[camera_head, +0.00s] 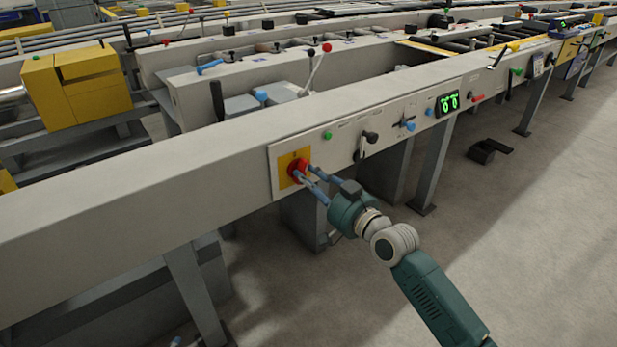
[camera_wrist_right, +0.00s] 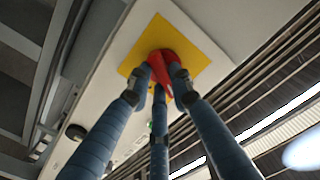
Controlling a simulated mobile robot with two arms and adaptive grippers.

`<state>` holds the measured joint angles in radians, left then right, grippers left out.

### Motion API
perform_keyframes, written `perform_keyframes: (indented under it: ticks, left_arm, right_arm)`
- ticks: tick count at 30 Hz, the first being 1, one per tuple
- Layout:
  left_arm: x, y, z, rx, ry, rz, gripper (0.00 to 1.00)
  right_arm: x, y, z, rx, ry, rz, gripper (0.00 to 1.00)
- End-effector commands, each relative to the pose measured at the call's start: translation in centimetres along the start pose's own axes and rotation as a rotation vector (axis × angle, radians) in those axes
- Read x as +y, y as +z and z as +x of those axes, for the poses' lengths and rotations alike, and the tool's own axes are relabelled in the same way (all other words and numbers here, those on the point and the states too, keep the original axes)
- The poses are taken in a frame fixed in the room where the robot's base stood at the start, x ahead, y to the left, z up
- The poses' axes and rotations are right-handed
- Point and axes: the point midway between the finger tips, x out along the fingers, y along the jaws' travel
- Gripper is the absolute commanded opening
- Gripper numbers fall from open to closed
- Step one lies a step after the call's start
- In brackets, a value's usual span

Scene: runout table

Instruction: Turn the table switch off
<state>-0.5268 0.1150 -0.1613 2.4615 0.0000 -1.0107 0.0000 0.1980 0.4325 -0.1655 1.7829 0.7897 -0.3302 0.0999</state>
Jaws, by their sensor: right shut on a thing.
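The table switch is a red rotary knob (camera_head: 298,167) on a yellow square plate (camera_head: 285,173), set in the left end of the light control panel on the table's front beam. My right gripper (camera_head: 306,174) reaches it from the lower right, its blue fingers closed around the knob. In the right wrist view the red knob (camera_wrist_right: 160,66) sits between the fingertips of the right gripper (camera_wrist_right: 160,80), in front of the yellow plate (camera_wrist_right: 190,38). The fingers hide part of the knob, and I cannot read its setting. My left gripper is not in view.
A black foot pedal (camera_head: 487,150) lies on the floor. The floor in front of the table is mostly clear.

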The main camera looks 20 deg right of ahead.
Motion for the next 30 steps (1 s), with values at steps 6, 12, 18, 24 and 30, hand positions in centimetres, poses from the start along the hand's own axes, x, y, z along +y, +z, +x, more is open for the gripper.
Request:
perform_keyframes:
  ticks: [6, 12, 18, 24, 30]
  left_arm:
    - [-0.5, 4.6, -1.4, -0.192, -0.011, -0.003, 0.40]
    - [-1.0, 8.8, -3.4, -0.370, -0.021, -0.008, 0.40]
    - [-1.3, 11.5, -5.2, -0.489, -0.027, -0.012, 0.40]
    - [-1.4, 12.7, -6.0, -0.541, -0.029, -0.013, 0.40]
    - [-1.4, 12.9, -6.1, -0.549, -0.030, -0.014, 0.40]
  right_arm:
    - [0.0, -0.1, 0.0, -0.006, 0.001, -0.180, 0.00]
    - [0.0, -0.1, 0.0, -0.007, 0.001, -0.301, 0.00]
    - [0.0, -0.1, 0.0, -0.005, 0.001, -0.376, 0.00]
    - [0.0, 0.0, 0.0, -0.006, 0.001, -0.406, 0.00]
    - [0.0, 0.0, 0.0, -0.005, 0.001, -0.413, 0.00]
